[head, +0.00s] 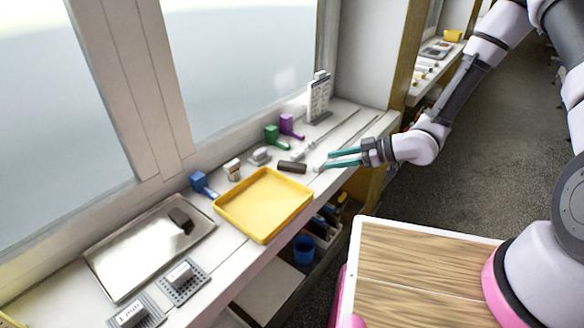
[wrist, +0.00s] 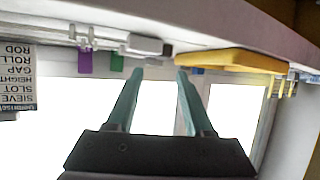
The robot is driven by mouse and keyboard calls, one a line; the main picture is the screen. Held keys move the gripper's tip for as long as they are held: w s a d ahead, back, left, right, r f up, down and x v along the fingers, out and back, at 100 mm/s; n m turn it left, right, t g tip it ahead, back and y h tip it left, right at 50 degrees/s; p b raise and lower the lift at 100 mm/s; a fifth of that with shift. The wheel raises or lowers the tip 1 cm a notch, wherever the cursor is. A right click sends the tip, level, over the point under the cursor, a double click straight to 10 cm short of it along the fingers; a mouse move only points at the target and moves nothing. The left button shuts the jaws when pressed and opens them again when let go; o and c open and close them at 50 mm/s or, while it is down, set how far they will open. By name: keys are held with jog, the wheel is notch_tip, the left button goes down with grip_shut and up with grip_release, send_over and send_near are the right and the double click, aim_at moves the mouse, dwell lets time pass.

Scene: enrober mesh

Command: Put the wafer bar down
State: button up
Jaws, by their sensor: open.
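Another dark brown block (head: 181,220) lies on the metal tray (head: 120,262); I cannot tell for sure which is the wafer bar. My gripper (head: 322,161) is open, its two teal fingers spread apart and pointing left over the counter's front edge. In the wrist view, my gripper (wrist: 160,72) shows nothing between the fingers.
A yellow tray (head: 262,236) stands left of the brown bar. Blue (head: 200,182), green (head: 273,134) and purple (head: 288,124) tools stand toward the window. A sign (head: 318,97) stands at the back. Grey mesh pads (head: 184,284) lie at the lower left.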

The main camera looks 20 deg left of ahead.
aim_at(297, 165)
jog(key=x, duration=0.5)
jog(key=shift+s, duration=0.3)
jog(key=shift+r+x, duration=0.15)
jog(key=shift+x, duration=1.4)
jog(key=shift+r+x, duration=0.15)
jog(key=shift+x, duration=1.4)
jog(key=shift+a, duration=0.1)
jog(key=c, duration=0.7)
